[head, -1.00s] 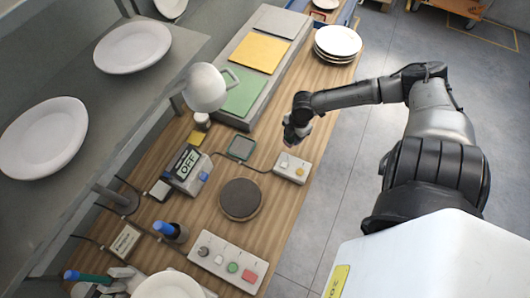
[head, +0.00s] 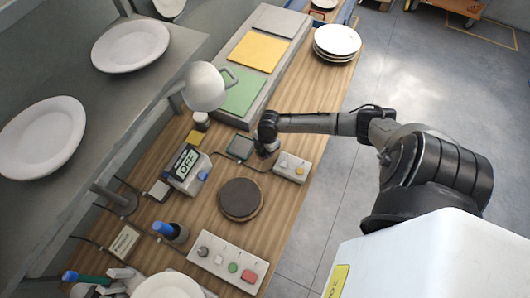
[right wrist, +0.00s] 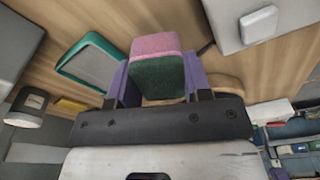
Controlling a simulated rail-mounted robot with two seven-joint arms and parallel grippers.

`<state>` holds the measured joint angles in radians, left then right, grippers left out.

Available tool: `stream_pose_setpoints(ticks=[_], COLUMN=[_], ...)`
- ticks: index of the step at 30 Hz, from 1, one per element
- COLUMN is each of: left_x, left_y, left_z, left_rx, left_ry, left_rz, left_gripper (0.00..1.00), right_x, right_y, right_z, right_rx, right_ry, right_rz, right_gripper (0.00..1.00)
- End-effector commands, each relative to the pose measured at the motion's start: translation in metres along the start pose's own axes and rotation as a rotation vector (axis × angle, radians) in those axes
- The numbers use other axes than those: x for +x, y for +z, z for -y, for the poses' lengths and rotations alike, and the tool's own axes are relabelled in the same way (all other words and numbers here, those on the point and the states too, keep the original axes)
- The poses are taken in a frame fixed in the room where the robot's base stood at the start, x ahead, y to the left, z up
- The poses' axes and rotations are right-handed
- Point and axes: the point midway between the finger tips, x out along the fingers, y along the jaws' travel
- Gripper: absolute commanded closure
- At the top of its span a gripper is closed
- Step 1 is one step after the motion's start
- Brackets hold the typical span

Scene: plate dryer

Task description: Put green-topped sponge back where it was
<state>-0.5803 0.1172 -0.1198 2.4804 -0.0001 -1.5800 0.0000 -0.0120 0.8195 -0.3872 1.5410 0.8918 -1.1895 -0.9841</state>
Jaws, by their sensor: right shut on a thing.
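My right gripper (head: 268,149) is low over the wooden bench, between the small green-rimmed square tray (head: 240,148) and the white two-button box (head: 291,167). In the right wrist view, its purple-lined fingers (right wrist: 160,78) are shut on the sponge (right wrist: 158,47), which shows a pink face and a dark green face. The green-rimmed tray (right wrist: 92,62) lies to the left of the sponge there, apart from it in the picture. In the head view the sponge is mostly hidden by the gripper; I cannot tell whether it touches the bench. My left gripper is not seen.
A round brown disc (head: 240,199), a display reading OFF (head: 187,163) and a button panel (head: 228,262) stand nearby. A white domed lamp (head: 204,88) rises at the left. Behind are coloured panels (head: 257,51) and stacked plates (head: 337,41). Some bare wood lies right of the disc.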

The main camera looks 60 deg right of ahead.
Motion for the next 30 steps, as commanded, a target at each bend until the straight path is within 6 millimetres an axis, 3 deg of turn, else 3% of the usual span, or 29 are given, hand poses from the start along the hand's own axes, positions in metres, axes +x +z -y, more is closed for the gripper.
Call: stream_pose_setpoints(ticks=[11,25,26,30], left_x=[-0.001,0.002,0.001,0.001], left_y=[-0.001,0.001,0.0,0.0], left_z=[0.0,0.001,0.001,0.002], left_rx=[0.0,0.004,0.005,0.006], left_ry=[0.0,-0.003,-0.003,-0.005], left_rz=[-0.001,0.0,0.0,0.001], left_gripper=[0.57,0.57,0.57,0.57], right_x=[0.037,0.044,0.043,0.043], right_y=[0.004,0.005,0.005,0.005], right_z=[0.0,0.0,0.0,0.0], right_rx=[0.001,0.0,0.0,0.0], right_ry=[0.0,0.001,0.001,0.001], right_rz=[0.001,0.001,0.001,0.001], right_gripper=[0.74,0.74,0.53,0.4])
